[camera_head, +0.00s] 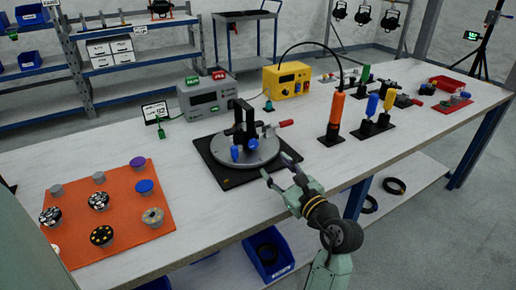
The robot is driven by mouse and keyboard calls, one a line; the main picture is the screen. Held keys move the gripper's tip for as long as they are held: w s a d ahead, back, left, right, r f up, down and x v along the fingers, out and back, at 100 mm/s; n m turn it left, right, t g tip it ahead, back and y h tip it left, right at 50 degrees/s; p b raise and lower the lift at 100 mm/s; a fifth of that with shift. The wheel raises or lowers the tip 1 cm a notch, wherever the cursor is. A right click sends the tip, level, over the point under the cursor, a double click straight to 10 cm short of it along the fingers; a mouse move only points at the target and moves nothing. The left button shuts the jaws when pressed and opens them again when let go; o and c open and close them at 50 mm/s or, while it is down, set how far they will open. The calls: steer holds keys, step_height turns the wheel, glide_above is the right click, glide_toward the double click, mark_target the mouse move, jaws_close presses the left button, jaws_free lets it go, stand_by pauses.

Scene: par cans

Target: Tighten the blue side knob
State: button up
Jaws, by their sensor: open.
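A round grey plate (262,157) sits on a black square base (228,178) near the middle of the bench. A black upright fixture (243,128) stands on the plate. A blue knob (235,153) shows at the fixture's lower front left. A lever with a red handle (286,123) sticks out to the right of the fixture. My gripper (276,168) is open and empty. It is in front and to the right of the knob, near the base's right edge, and apart from the knob. The small picture does not show how tight the knob is.
An orange mat (72,233) with several round parts lies at the left. A grey box (207,96) and a yellow box (287,80) stand behind. An orange-handled tool (337,110) and several other tools stand at the right. Bare white bench lies between mat and base.

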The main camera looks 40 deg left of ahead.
mark_target(255, 146)
steer(key=p+x, duration=0.2)
steer(key=x, duration=0.8)
steer(key=shift+a, duration=0.2)
steer(key=c, duration=1.1)
steer(key=shift+r, duration=0.15)
